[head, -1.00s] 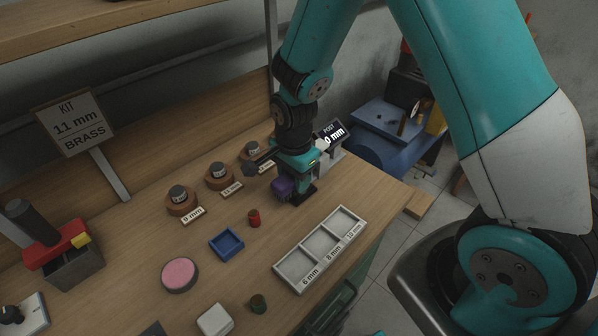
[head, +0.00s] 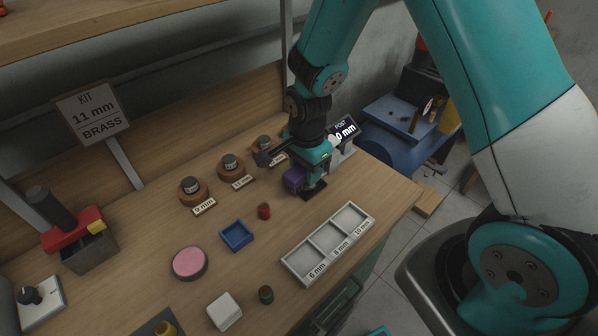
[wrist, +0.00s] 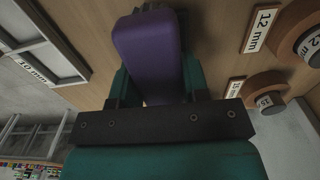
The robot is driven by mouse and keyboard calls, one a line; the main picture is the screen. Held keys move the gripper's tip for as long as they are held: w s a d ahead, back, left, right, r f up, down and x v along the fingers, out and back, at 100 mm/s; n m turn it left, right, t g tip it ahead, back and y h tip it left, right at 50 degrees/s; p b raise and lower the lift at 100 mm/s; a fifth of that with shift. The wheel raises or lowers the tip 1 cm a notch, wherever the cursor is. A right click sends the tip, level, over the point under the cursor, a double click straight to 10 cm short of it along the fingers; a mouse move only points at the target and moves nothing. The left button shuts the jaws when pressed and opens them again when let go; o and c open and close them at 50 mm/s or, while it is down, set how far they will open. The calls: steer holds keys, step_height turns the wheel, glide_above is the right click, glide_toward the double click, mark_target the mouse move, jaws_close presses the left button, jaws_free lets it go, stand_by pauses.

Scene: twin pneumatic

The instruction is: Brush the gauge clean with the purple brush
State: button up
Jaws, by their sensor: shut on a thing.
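My gripper (head: 306,172) is shut on the purple brush (head: 293,178), low over the right back part of the bench. In the wrist view the purple brush block (wrist: 148,50) lies between the teal jaws, with dark bristles at its far end. The gauge, with a black display (head: 345,129) reading "POST" and "0 mm", stands just behind and right of my gripper. A dark plate (head: 313,193) shows below the gripper. The gripper covers part of the gauge, so I cannot tell whether the bristles touch it or whether dirt is on it.
Round holders labelled in mm (head: 193,192) stand left of the gripper. A white three-compartment tray (head: 296,263), a red cylinder (head: 264,211), a blue tray (head: 237,236), a pink pad (head: 189,263) and a green cylinder (head: 266,294) are nearer. Bare bench lies between them.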

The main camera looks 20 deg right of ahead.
mark_target(295, 174)
steer(key=shift+w+d, duration=0.3)
steer(key=shift+d, duration=0.55)
steer(key=shift+w+d, duration=0.25)
steer(key=shift+d, duration=0.55)
steer(key=shift+a+f, duration=0.1)
steer(key=shift+s+a+p, duration=0.15)
steer(key=shift+s+a, duration=0.1)
steer(key=shift+a, duration=0.45)
steer(key=shift+s+a+p, duration=0.1)
steer(key=shift+s+a, duration=0.15)
steer(key=shift+a, duration=0.45)
steer(key=shift+s+a+p, duration=0.15)
steer(key=shift+s+a, duration=0.1)
steer(key=shift+a, duration=0.45)
steer(key=shift+s+a+f, duration=0.15)
steer(key=shift+s+a, duration=0.1)
steer(key=shift+a, duration=0.3)
steer(key=shift+s+a+f, duration=0.1)
steer(key=shift+s+a, duration=0.1)
steer(key=shift+a, duration=0.3)
step_height(295, 174, up, 6)
steer(key=p, duration=0.5)
steer(key=shift+w+r, duration=0.1)
steer(key=shift+r, duration=0.1)
